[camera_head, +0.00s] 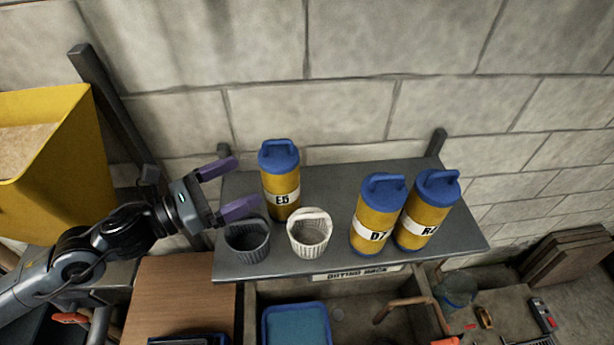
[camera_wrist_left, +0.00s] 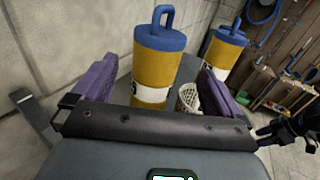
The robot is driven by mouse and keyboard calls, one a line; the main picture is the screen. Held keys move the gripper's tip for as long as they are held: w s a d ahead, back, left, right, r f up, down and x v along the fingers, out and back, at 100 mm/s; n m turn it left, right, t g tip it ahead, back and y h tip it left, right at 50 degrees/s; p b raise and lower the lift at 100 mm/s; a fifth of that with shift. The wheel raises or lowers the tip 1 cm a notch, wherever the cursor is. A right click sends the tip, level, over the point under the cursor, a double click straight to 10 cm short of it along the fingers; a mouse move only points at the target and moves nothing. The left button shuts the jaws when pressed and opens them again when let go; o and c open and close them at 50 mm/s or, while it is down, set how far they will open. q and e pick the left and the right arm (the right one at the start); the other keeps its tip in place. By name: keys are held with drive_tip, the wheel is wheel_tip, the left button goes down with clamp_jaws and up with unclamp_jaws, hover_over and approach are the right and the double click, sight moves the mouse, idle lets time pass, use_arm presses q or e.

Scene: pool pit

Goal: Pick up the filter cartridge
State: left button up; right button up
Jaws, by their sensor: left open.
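Three yellow filter cartridges with blue handled caps stand on a grey shelf (camera_head: 330,180). The cartridge labelled E5 (camera_head: 280,185) is at the left, D7 (camera_head: 376,220) is right of centre, and a third (camera_head: 428,212) is beside D7, its label partly hidden. My left gripper (camera_head: 247,181) is open and empty, its purple fingers pointing at E5 from the left. In the left wrist view, a cartridge (camera_wrist_left: 152,70) stands ahead between the open fingers (camera_wrist_left: 155,82), with no contact visible. Another cartridge (camera_wrist_left: 223,52) shows behind the right finger.
A dark grey basket (camera_head: 247,241) and a white basket (camera_head: 310,235) stand at the shelf's front, close to E5. A block wall (camera_head: 310,110) rises behind. A yellow bin (camera_head: 50,150) is at the far left. A blue tray (camera_head: 297,325) lies below the shelf.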

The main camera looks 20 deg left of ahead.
sight(261, 171)
use_arm(q)
drive_tip(key=shift+w+d, duration=0.15)
drive_tip(key=shift+w, duration=0.15)
drive_tip(key=shift+w+d+r, duration=0.1)
drive_tip(key=shift+w, duration=0.15)
drive_tip(key=shift+w+d+p, duration=0.4)
drive_tip(key=shift+p, duration=0.05)
drive_tip(key=shift+w+d, duration=0.15)
drive_tip(key=shift+d, duration=0.15)
drive_tip(key=shift+p+x, duration=0.45)
drive_tip(key=shift+x, duration=0.5)
drive_tip(key=shift+w+d, duration=0.3)
drive_tip(key=shift+w, duration=0.1)
drive_tip(key=p+x, duration=0.2)
drive_tip(key=x, duration=0.2)
drive_tip(key=shift+w+d+p, duration=0.1)
drive_tip(key=shift+p, duration=0.2)
drive_tip(key=shift+w+d+f, duration=0.3)
drive_tip(key=shift+w+d, duration=0.05)
use_arm(e)
drive_tip(key=v, duration=0.3)
drive_tip(key=shift+w+a+r, duration=0.15)
drive_tip(key=shift+w+r, duration=0.05)
drive_tip(key=shift+r, duration=0.3)
